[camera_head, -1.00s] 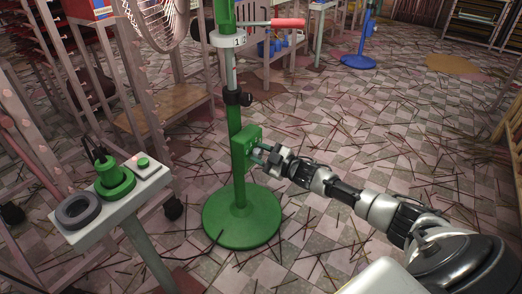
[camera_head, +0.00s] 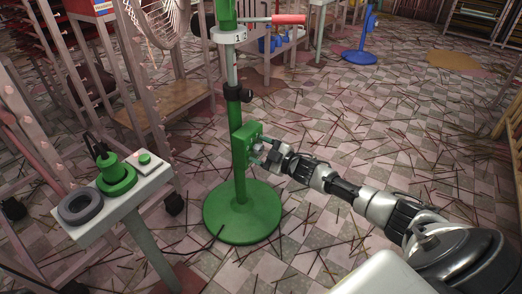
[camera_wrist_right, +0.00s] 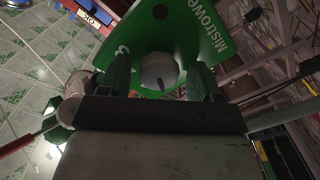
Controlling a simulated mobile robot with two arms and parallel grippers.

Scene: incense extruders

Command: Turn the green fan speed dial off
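The green fan stand (camera_head: 240,212) stands upright on its round base. A green control box (camera_head: 241,146) is on its post, and it also fills the top of the right wrist view (camera_wrist_right: 205,25). A pale grey dial (camera_wrist_right: 158,70) with a dark mark sits on the box's face. My right gripper (camera_head: 257,149) is at this face, and its two fingers (camera_wrist_right: 158,82) lie on either side of the dial. Narrow gaps seem to separate the fingers from the dial, so the gripper looks open around it. My left gripper is out of view.
A small side table (camera_head: 131,202) with a grey ring (camera_head: 80,206), a green pot-like device (camera_head: 117,178) and a button box (camera_head: 144,160) stands left of the stand. A red-tipped lever (camera_head: 288,19) sticks out above. Thin sticks litter the floor.

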